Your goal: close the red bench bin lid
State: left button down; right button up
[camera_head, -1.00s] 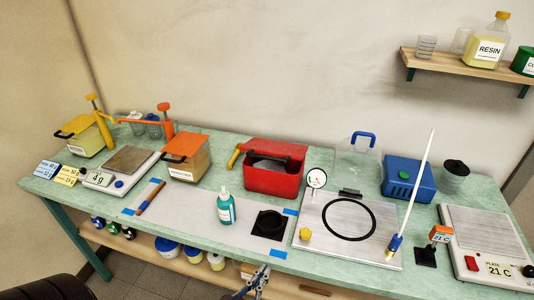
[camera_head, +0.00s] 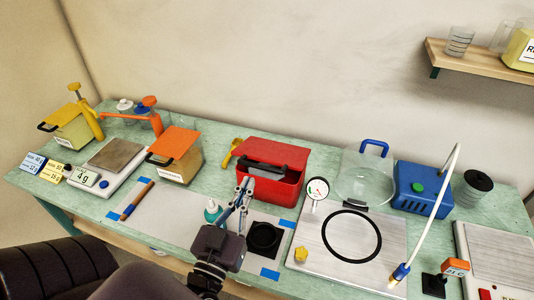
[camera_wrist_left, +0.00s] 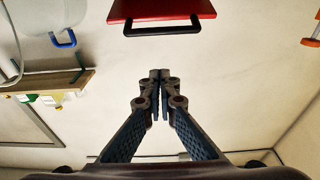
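The red bench bin (camera_head: 270,191) stands at the back middle of the bench. Its red lid (camera_head: 280,152) is raised at a tilt, with the black handle on its front edge and a grey interior showing below. My left gripper (camera_head: 244,184) is just in front of the bin, fingers pointing up, and hides part of its front left. In the left wrist view, the fingers (camera_wrist_left: 160,74) are together with nothing between them. The lid (camera_wrist_left: 165,10) and its black handle (camera_wrist_left: 162,29) appear there beyond the fingertips, apart from them. My right gripper is out of view.
A teal bottle (camera_head: 212,211) is close beside my left gripper. A metal plate with a black ring (camera_head: 350,237) lies at front right.

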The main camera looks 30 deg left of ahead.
pick_arm(q)
jog(key=r+p+x, duration=0.1)
jog(key=p+x, duration=0.3)
jog(key=x, duration=0.6)
jog(key=f, duration=0.2)
jog(key=s+f, duration=0.1)
jog(key=f, duration=0.1)
jog(key=shift+d+f, duration=0.1)
jog(key=shift+f, duration=0.15)
jog(key=shift+f, duration=0.1)
jog(key=f+b, duration=0.1)
jog(key=b, duration=0.1)
jog(key=s+f+t+b, duration=0.1)
jog(key=b, duration=0.2)
jog(key=shift+d+f+t+b, duration=0.1)
jog(key=shift+f+t+b, duration=0.15)
jog(key=shift+t+b, duration=0.05)
jog(key=shift+r, duration=0.15)
